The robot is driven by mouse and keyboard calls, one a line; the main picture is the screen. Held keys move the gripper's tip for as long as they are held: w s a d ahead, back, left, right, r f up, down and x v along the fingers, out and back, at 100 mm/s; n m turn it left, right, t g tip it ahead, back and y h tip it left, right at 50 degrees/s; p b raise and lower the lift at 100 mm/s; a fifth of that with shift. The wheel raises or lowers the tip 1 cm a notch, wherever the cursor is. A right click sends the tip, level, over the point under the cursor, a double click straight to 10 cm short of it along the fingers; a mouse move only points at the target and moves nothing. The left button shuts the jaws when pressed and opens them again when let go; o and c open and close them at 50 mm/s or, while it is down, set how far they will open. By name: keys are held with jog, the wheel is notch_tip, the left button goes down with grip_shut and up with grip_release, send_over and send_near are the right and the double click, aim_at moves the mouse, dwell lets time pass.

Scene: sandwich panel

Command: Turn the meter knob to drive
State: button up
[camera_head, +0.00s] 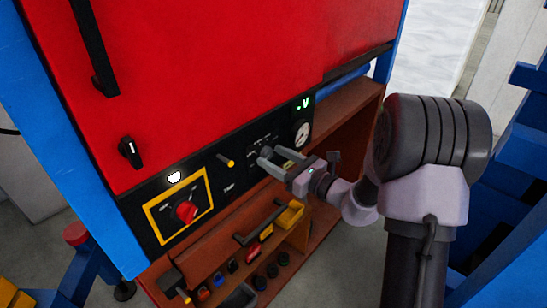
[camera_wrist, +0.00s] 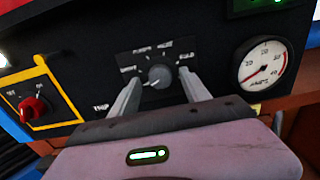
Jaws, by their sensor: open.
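The meter knob (camera_wrist: 160,76) is a small grey round dial on a black plate with white position labels around it, in the middle of the wrist view. One label at its left looks like "drive", but the lettering is blurred. A pale mark on the knob seems to point to the lower left. My gripper (camera_wrist: 160,73) is open, with one finger on each side of the knob and a visible gap on both sides. In the head view my gripper (camera_head: 264,157) reaches the black panel, and its fingers mostly hide the knob.
A round gauge (camera_wrist: 264,63) sits right of the knob, below a green display (camera_head: 304,104). A red switch (camera_head: 186,212) in a yellow frame and a yellow-tipped lever (camera_head: 226,160) are to the left. A brown shelf (camera_head: 215,262) with several small items lies below.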

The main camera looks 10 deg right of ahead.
jog(key=shift+w+a, duration=0.2)
jog(key=shift+w, duration=0.15)
grip_shut()
jog(key=shift+p, duration=0.3)
